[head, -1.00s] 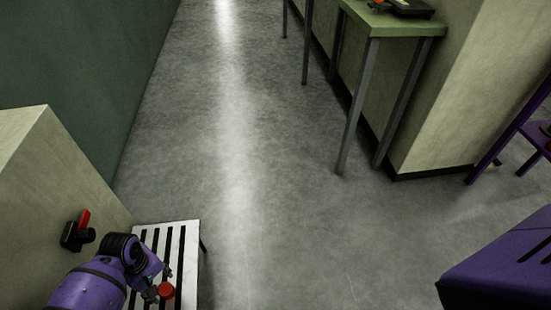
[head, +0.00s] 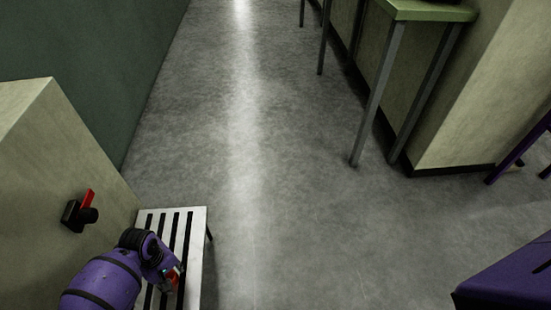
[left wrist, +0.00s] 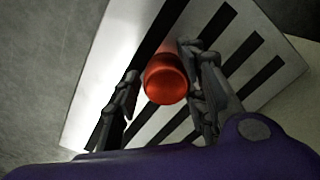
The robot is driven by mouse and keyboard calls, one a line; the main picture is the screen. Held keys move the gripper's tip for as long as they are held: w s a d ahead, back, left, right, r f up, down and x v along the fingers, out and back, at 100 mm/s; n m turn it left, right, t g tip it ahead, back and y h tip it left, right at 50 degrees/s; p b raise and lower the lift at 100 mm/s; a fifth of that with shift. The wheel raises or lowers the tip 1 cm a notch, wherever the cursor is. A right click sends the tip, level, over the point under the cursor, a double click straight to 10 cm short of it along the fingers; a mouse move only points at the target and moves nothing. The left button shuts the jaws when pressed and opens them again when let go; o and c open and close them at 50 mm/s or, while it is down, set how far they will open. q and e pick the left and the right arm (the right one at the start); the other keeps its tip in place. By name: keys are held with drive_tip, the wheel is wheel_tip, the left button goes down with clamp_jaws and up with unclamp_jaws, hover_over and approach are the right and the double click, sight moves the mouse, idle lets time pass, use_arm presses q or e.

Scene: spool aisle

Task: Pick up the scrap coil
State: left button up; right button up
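A red-orange rounded piece, which I take for the scrap coil, shows in the left wrist view (left wrist: 166,80) above the white slatted bench top. In the head view only a small red part of it (head: 172,277) shows beside my gripper. My left gripper (left wrist: 160,92) is open, with one finger on each side of the piece. There is a gap to the left finger; the right finger is close, and I cannot tell whether it touches. My right gripper is in neither view.
The white slatted bench (head: 196,240) stands against a beige block (head: 50,150) with a red-handled black fitting (head: 80,212). A green-topped table (head: 425,10) stands at the upper right. The grey floor (head: 280,200) between is clear.

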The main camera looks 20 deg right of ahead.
use_arm(q)
drive_tip(key=c, duration=0.8)
drive_tip(key=shift+o, duration=0.2)
